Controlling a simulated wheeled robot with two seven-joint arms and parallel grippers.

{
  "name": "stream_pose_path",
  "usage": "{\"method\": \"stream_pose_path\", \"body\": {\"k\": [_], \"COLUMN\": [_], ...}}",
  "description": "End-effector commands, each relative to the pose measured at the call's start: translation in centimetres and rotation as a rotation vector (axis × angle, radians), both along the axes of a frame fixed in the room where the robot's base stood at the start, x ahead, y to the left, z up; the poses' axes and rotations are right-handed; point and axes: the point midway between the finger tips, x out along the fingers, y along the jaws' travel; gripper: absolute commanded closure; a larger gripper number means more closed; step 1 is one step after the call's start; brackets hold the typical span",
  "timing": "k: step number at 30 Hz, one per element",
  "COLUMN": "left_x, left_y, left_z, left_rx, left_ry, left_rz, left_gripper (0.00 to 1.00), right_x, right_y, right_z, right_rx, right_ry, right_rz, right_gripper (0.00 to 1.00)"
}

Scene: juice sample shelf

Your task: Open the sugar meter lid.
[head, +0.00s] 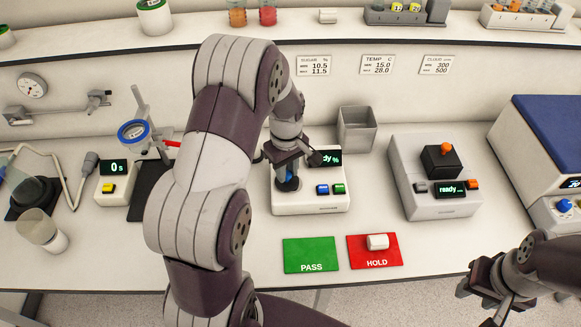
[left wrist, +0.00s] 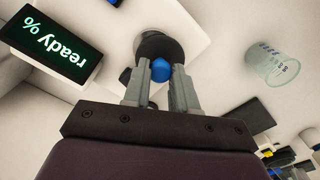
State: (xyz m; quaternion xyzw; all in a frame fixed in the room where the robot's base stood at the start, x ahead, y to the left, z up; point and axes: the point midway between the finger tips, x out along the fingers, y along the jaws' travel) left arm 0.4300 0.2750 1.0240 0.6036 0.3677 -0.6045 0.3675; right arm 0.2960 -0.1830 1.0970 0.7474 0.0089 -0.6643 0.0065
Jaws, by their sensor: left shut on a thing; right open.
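The sugar meter (head: 310,206) is a white box at the middle of the bench, with a green-lit display and blue and green buttons. Its display also shows in the left wrist view (left wrist: 50,44), reading "ready %". The dark round lid (left wrist: 157,45) carries a blue knob (left wrist: 160,69). My left gripper (head: 288,176) is shut on the blue knob, one finger on each side. The gripper partly hides the lid in the head view; I cannot tell whether the lid is raised. My right gripper (head: 481,286) is open and empty at the lower right, away from the meter.
A green PASS mat (head: 311,254) and a red HOLD mat (head: 362,256) with a white-capped vial (head: 378,242) lie in front. A grey bin (head: 357,128) stands behind the meter. Another instrument (head: 436,207) stands right. A clear cup (left wrist: 272,64) shows in the left wrist view.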

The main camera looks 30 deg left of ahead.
Motion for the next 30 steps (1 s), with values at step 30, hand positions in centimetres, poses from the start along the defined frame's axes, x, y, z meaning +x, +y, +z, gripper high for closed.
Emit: {"method": "stream_pose_path", "body": {"k": [30], "left_x": [0.8], "left_y": [4.9], "left_z": [0.2], "left_rx": [0.002], "left_ry": [-0.003], "left_rz": [-0.906], "left_gripper": [1.00], "right_x": [0.0], "right_y": [0.0], "right_z": [1.8], "right_rx": [0.000], "right_ry": [0.000], "right_rz": [0.000], "right_gripper": [0.57]}}
